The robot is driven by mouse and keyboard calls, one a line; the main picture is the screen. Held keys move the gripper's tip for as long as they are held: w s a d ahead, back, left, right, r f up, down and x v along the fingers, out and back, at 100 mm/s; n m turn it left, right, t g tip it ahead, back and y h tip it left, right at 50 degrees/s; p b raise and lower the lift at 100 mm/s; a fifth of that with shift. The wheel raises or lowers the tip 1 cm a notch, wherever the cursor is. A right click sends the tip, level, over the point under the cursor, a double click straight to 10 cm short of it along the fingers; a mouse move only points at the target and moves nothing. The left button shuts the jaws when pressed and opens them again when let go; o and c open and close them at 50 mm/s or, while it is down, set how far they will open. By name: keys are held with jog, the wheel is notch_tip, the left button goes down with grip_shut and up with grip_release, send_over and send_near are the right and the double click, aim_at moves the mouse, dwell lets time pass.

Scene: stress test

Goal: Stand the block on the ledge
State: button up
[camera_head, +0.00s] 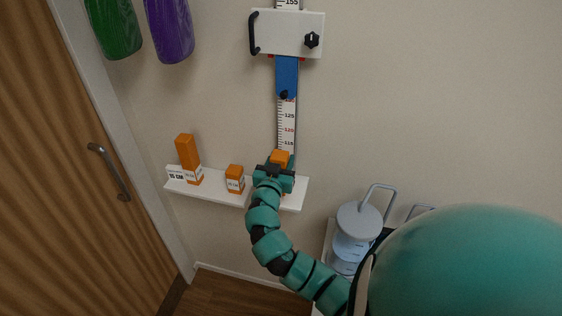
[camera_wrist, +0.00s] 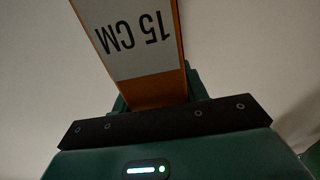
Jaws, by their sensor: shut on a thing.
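The held orange block (camera_head: 280,157) shows its top above my gripper (camera_head: 274,176) in the head view. In the wrist view the block (camera_wrist: 143,50) has a white label reading "15 CM", upside down in the picture, and rises from between the jaws (camera_wrist: 155,108). My gripper is shut on it. The white ledge (camera_head: 212,189) runs along the wall, and my gripper is at its right part. The block's lower part is hidden in the head view, so I cannot tell whether it touches the ledge.
A taller orange block (camera_head: 187,153) and a shorter one (camera_head: 235,179) stand on the ledge, near a "15 CM" card (camera_head: 175,175). A wall ruler (camera_head: 287,125) with a blue slider (camera_head: 287,75) rises behind my gripper. A lidded clear container (camera_head: 352,243) stands lower right.

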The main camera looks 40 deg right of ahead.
jog(key=shift+f, duration=0.7)
jog(key=shift+f, duration=0.15)
jog(key=o, duration=1.2)
jog(key=shift+a+r, duration=0.1)
jog(key=shift+r, duration=0.15)
